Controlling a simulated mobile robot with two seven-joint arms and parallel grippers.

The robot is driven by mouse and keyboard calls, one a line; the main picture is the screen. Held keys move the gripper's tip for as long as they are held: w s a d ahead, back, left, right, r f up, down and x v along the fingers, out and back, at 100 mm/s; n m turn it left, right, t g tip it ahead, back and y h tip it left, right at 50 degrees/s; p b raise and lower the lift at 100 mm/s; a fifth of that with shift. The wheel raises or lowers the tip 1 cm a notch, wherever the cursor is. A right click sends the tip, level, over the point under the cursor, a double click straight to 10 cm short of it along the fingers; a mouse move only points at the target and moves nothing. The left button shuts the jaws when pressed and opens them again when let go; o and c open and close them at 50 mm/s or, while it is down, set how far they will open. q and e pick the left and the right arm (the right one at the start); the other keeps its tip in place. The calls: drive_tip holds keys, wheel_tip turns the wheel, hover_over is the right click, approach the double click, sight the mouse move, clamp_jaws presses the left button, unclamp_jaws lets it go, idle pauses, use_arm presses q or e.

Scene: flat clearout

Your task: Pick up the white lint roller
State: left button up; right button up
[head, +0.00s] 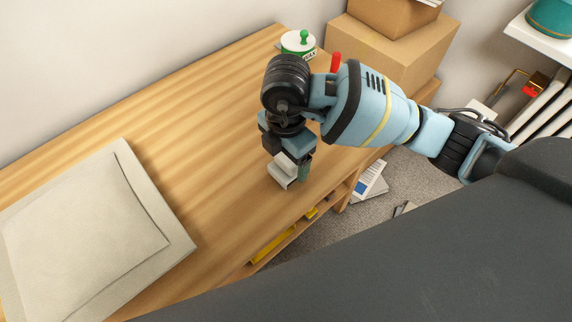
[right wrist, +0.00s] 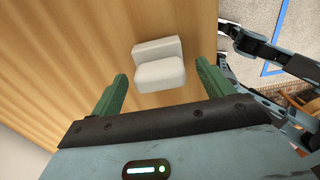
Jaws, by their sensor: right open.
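The white lint roller (head: 281,174) is on the wooden table top near its edge, partly hidden under my right gripper in the head view. In the right wrist view the roller (right wrist: 158,66) shows as a pale stepped block. My right gripper (head: 293,170) points down over it. In the right wrist view its two green fingers (right wrist: 162,72) are apart, with the roller showing between and just beyond their tips. The fingers do not visibly touch it. My left gripper is not in view.
A large beige padded flat item (head: 85,235) lies on the table at left. Papers (head: 370,182) lie below the table edge. The table's middle is clear.

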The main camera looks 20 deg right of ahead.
drive_tip(key=shift+f, duration=0.25)
drive_tip(key=c, duration=1.1)
drive_tip(key=shift+r, duration=0.2)
drive_tip(key=shift+r, duration=0.6)
wheel_tip(320, 180, up, 2)
drive_tip(key=shift+r, duration=0.2)
drive_tip(key=shift+s+a+r+p, duration=0.25)
drive_tip(key=shift+s+a, duration=0.35)
drive_tip(key=shift+s, duration=2)
drive_tip(key=shift+s+a+r+p, duration=0.1)
drive_tip(key=shift+s+a+p, duration=0.45)
drive_tip(key=shift+s, duration=2.05)
drive_tip(key=shift+s+a+r+p, duration=0.2)
drive_tip(key=shift+s+a, duration=0.5)
drive_tip(key=shift+s, duration=1.9)
